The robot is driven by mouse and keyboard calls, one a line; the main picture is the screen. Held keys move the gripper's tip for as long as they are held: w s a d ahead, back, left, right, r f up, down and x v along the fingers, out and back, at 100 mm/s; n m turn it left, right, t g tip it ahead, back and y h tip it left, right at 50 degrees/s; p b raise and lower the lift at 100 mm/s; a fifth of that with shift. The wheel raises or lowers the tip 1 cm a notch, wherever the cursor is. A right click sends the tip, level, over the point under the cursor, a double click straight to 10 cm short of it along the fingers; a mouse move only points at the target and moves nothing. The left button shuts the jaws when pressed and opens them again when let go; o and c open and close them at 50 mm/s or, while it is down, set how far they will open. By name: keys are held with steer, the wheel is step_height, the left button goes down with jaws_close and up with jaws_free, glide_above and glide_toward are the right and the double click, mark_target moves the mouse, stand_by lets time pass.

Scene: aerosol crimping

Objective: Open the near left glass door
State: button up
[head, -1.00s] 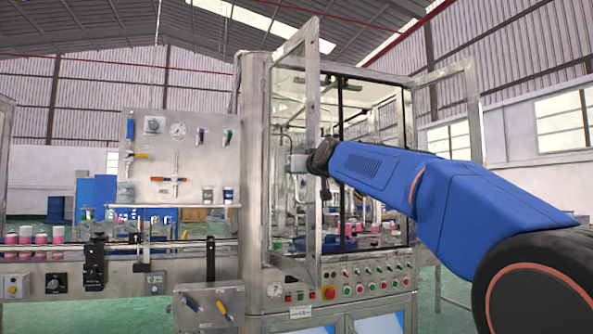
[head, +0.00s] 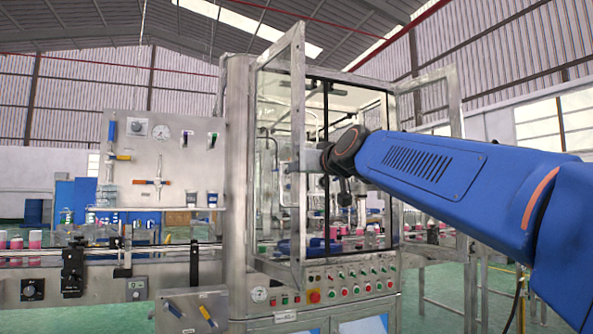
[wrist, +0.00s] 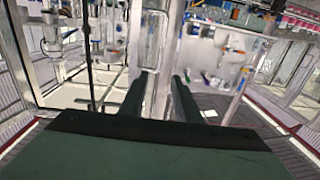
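The near left glass door (head: 298,110) is a tall metal-framed pane on the left of the machine cabinet. It is swung outward toward me, with its free edge standing clear of the cabinet front. My gripper (wrist: 160,85) is at mid-height by the free edge, its tip partly hidden behind the door frame in the head view. In the wrist view, its two dark fingers are apart, with the upright metal frame of the door showing between them. A bright loop-like part (wrist: 152,40), perhaps the handle, lies just ahead of the fingertips. Whether the fingers touch the frame is unclear.
Another framed door (head: 453,100) stands open at the cabinet's right. A button panel (head: 345,285) lies below the doors. A panel with valves and a gauge (head: 160,160) and a conveyor (head: 110,250) are on the left.

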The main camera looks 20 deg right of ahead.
steer(key=shift+s, duration=0.65)
steer(key=shift+w+d+f, duration=0.15)
steer(key=shift+w+f, duration=0.05)
steer(key=shift+f, duration=0.1)
steer(key=c, duration=0.7)
steer(key=w+d+f+m+g+y, duration=0.1)
steer(key=w+d+f+m, duration=0.1)
steer(key=f, duration=0.3)
steer(key=w+d+f+m+g+y, duration=0.1)
steer(key=w+d+f+m, duration=0.1)
steer(key=f, duration=0.4)
steer(key=w+d+f+m+g+y, duration=0.1)
steer(key=w+d+f+m, duration=0.1)
steer(key=f, duration=0.3)
steer(key=shift+w+d+f+g, duration=0.1)
steer(key=shift+w+g, duration=0.1)
steer(key=shift+w, duration=0.2)
steer(key=shift+w+d+f+g, duration=0.1)
steer(key=shift+w+g, duration=0.1)
steer(key=shift+w, duration=0.2)
jaws_close()
steer(key=w+d+f+m+t+y, duration=0.2)
steer(key=d+f+m+y, duration=0.4)
steer(key=d, duration=0.4)
steer(key=w+a+m+h, duration=0.1)
steer(key=w+a, duration=0.6)
steer(key=a, duration=0.1)
steer(key=shift+w+r, duration=0.25)
